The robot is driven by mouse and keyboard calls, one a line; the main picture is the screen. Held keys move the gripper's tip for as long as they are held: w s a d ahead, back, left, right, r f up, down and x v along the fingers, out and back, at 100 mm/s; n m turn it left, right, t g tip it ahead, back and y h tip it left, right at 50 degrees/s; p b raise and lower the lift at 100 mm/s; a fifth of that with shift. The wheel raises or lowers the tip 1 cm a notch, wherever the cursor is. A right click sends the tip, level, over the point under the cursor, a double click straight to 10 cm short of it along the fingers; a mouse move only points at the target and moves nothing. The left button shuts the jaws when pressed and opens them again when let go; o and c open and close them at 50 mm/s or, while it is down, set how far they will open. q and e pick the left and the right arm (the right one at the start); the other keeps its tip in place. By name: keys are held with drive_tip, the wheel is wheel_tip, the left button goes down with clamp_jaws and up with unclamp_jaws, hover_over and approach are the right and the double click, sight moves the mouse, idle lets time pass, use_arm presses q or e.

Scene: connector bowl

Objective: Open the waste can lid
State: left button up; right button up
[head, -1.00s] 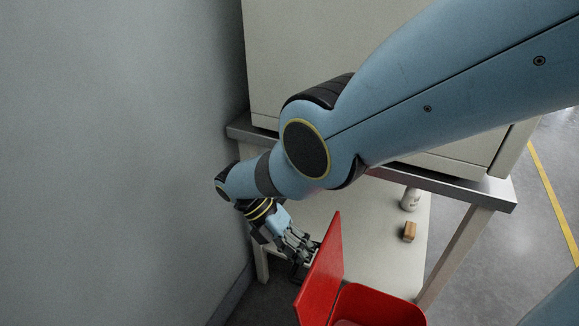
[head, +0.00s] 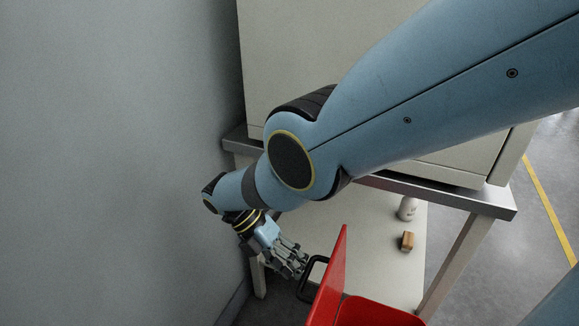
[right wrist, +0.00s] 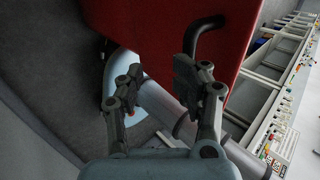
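The red waste can (head: 378,313) stands at the bottom of the head view, its opening partly showing. Its red lid (head: 331,275) is raised steeply, with a black handle (head: 303,280) on its left, outer face. My right gripper (head: 299,266) is just left of the handle, apart from it. In the right wrist view the right gripper (right wrist: 160,72) has its fingers spread with nothing between them. The lid (right wrist: 165,28) fills the top there, and the handle (right wrist: 197,38) lies beyond the right finger. My left gripper is not in view.
A table with a lower shelf (head: 385,265) stands behind the can and carries a large pale box (head: 370,90). A white bottle (head: 407,209) and a small brown block (head: 407,241) are on the shelf. A grey wall (head: 110,150) is close on the left.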

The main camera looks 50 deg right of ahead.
drive_tip(key=v, duration=0.7)
drive_tip(key=shift+w+r, duration=0.2)
drive_tip(key=shift+a, duration=0.1)
